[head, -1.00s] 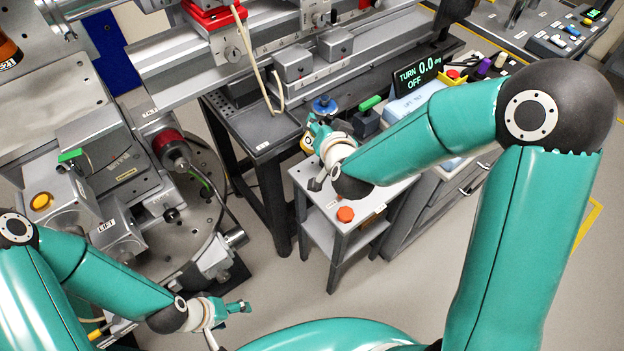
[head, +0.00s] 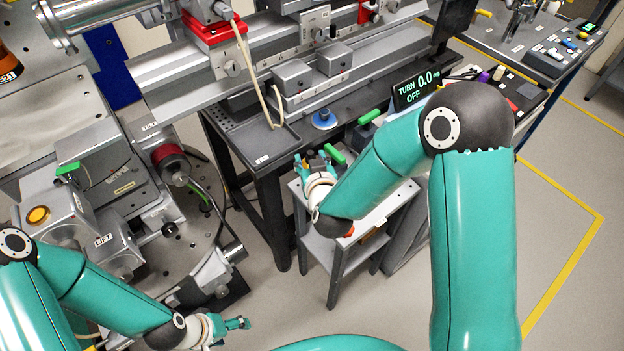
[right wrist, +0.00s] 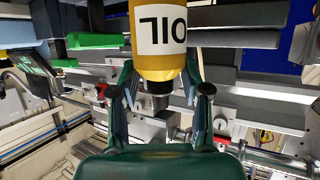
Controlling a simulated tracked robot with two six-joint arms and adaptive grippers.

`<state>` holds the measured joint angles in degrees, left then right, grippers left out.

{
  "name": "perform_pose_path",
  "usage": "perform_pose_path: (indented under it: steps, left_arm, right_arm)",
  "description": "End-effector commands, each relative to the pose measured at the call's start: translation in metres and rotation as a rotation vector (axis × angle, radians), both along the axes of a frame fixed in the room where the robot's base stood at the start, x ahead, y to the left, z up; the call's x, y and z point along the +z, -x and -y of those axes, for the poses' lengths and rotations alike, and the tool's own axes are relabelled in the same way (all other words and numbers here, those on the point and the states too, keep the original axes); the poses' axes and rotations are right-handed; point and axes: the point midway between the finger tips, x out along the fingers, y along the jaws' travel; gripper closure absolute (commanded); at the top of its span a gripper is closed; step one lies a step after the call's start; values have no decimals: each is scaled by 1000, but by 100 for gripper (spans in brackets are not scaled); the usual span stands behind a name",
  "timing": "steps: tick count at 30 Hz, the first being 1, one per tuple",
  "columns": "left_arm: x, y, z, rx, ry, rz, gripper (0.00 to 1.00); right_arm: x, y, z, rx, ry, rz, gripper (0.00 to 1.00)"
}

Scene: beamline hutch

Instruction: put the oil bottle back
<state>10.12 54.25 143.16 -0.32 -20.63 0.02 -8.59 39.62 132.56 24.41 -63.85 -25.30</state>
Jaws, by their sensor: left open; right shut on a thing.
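The oil bottle (right wrist: 165,58) is yellow with a white label reading OIL, which appears upside down in the right wrist view. My right gripper (right wrist: 170,92) is shut on it, with one finger on each side near its narrow dark end. In the head view my right gripper (head: 315,165) is above the small grey side table, near the dark bench's front edge. The bottle is mostly hidden there. My left gripper (head: 240,323) is open and empty at the lower left, away from the bottle.
The small side table (head: 376,222) has an orange-red item (head: 350,232) partly behind my right arm. A blue round item (head: 323,119) lies on the dark bench (head: 258,140). A green-topped block (head: 369,117) and a display (head: 414,91) stand nearby. Floor is clear at right.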

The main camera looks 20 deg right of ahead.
Motion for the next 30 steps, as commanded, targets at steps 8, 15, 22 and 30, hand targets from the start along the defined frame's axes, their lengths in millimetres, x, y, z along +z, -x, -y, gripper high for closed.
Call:
perform_pose_path:
  steps: [8,15,22,30]
  left_arm:
    - [0,0,0,0,0,0,29]
    - [1,0,0,0,0,0,29]
    - [1,0,0,0,0,0,29]
    - [-2,0,0,0,0,0,29]
  right_arm:
    - [-34,-1,0,-1,-1,3,95]
    - [-64,0,0,0,-1,-2,95]
    - [-72,-1,-1,1,-2,3,95]
    - [-75,-1,-1,1,-1,2,50]
